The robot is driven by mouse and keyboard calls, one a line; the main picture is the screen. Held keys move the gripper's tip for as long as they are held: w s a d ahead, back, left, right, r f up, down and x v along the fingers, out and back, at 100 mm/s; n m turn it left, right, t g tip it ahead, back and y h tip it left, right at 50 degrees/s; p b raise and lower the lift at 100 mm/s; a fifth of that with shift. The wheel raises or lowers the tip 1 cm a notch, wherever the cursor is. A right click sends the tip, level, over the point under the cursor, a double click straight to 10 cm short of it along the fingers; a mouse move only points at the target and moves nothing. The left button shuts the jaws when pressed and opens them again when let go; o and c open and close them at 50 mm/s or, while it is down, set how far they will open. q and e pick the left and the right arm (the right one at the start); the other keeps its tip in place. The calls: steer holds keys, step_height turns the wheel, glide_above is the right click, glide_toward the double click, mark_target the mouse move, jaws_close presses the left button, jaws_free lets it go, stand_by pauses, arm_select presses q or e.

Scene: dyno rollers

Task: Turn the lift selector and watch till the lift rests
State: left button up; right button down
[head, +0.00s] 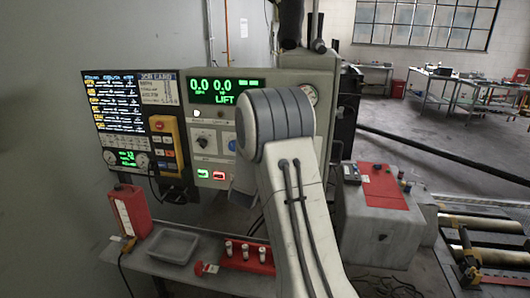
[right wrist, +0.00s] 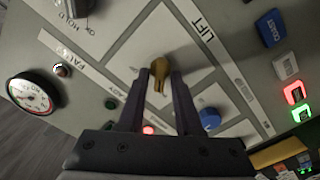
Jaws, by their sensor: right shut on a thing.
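The lift selector (right wrist: 159,68) is a brass-coloured knob on a white panel marked LIFT in the right wrist view. My right gripper (right wrist: 161,82) has its two dark fingers on either side of the knob, shut on it. In the head view my right arm covers that part of the console, so the knob and fingers are hidden. The green display (head: 225,91) reads 0.0, 0.0 and LIFT. My left gripper is in neither view. The dyno rollers (head: 487,224) lie on the floor at the right; the lift's motion cannot be told.
A black rotary switch (head: 203,142) and lit red and green buttons (head: 211,175) are on the console. A yellow pendant (head: 167,143) hangs left of them. A blue knob (right wrist: 210,118) is close right of my fingers. A grey tray (head: 174,246) stands on the shelf below.

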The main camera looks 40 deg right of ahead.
steer(key=c, duration=0.9)
jaws_free()
steer(key=b+v, duration=0.2)
steer(key=v, duration=0.8)
steer(key=shift+s+a+b, duration=0.15)
steer(key=shift+s+b, duration=0.05)
steer(key=shift+b, duration=0.2)
